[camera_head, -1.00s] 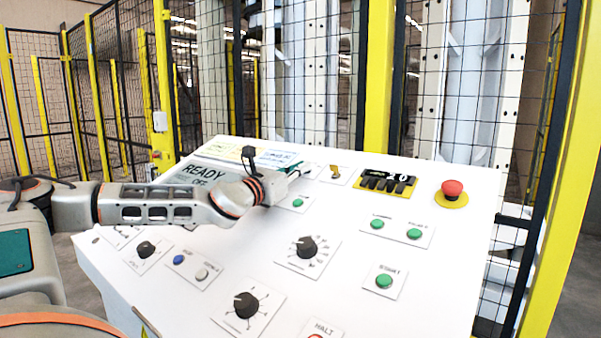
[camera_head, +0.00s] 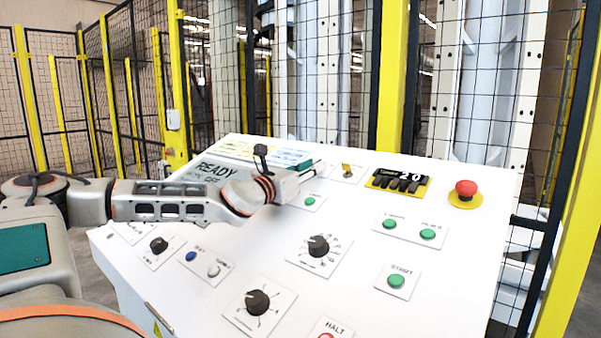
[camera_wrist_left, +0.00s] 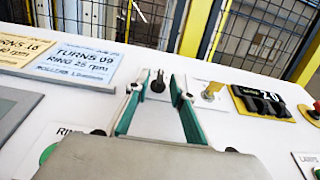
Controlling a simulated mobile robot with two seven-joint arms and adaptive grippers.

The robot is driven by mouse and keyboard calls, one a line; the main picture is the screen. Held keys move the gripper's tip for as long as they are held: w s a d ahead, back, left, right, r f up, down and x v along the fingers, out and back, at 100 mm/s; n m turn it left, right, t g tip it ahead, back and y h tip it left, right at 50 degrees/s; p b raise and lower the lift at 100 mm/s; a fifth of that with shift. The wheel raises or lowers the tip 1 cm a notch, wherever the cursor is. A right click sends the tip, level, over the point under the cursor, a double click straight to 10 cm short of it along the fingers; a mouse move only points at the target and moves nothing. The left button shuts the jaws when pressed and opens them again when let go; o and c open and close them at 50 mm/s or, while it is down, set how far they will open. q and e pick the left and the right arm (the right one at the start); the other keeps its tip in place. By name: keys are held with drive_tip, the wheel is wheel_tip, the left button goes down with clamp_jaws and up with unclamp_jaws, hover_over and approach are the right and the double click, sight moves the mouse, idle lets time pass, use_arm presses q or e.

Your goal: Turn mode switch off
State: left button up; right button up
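My left gripper (camera_head: 312,170) is low over the upper part of the white sloping panel (camera_head: 370,280). In the left wrist view its two teal fingers are apart, and the gripper (camera_wrist_left: 157,88) is open with nothing held. A small black switch (camera_wrist_left: 158,83) stands between and just beyond the fingertips; no contact shows. Its label is not readable, so I cannot confirm that it is the mode switch. In the head view the gripper hides it. A brass key-like switch (camera_wrist_left: 212,90) is just right of the fingers, also in the head view (camera_head: 347,169). My right gripper is not in view.
Green buttons and black dials, one a dial (camera_head: 318,245), fill the lower panel. Yellow-framed mesh fencing (camera_head: 400,80) stands behind.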

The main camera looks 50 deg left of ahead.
use_arm(q)
drive_tip(key=shift+s+d+f, duration=0.1)
drive_tip(key=shift+s+d, duration=0.05)
drive_tip(key=shift+s, duration=1.05)
drive_tip(key=shift+s+d+f, duration=0.1)
drive_tip(key=shift+s+f, duration=0.05)
drive_tip(key=shift+s, duration=1)
drive_tip(key=shift+s+d+f, duration=0.1)
drive_tip(key=shift+s+d, duration=0.05)
drive_tip(key=shift+s, duration=1.05)
